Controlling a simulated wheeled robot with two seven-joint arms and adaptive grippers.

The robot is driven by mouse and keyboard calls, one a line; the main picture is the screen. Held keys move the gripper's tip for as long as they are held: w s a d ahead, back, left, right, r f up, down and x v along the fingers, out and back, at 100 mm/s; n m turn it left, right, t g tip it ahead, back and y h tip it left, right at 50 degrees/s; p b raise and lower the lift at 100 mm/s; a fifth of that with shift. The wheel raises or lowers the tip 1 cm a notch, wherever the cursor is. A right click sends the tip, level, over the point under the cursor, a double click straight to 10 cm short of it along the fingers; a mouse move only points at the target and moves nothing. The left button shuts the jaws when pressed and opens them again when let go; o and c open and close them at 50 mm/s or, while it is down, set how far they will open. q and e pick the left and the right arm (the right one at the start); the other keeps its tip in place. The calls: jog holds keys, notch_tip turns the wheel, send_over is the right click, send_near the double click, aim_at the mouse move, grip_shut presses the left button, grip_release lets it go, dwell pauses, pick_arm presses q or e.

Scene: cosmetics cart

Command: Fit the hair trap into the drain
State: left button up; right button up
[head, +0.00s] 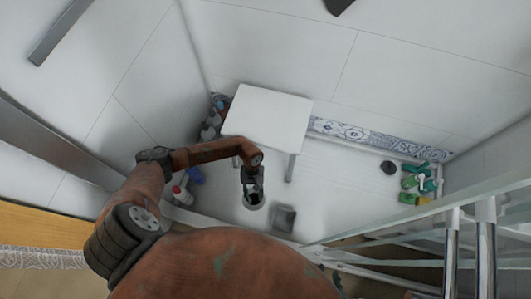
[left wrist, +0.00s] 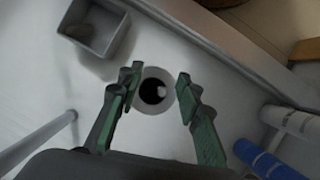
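The drain (left wrist: 143,103) is a pale round ring with a dark opening in the white shower floor. A small light spot shows inside the opening. My left gripper (left wrist: 160,72) is open, with its green fingers apart on either side of the drain in the left wrist view, and nothing shows held between them. In the head view the left gripper (head: 254,190) points down over the drain (head: 254,206). I cannot make out the hair trap for certain. A dark, blurred item (left wrist: 82,33) lies in the grey tray near the drain. My right gripper is not in view.
The grey tray (head: 285,209) stands on the floor close to the drain. A white stool (head: 268,118) stands behind. Bottles (head: 182,195) stand left, and green and yellow bottles (head: 412,183) right, near a dark round object (head: 388,167). Glass panels (head: 400,215) edge the right.

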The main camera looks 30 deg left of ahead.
pick_arm(q)
jog(key=w+d+r+m, duration=0.1)
jog(key=w+r, duration=0.2)
jog(key=r, duration=0.3)
jog(key=w+d+r+m, duration=0.1)
jog(key=w+r, duration=0.2)
jog(key=r, duration=0.4)
jog(key=shift+w+r+y+b, duration=0.15)
jog(key=shift+w+y+b, duration=0.15)
jog(key=shift+w+b, duration=0.15)
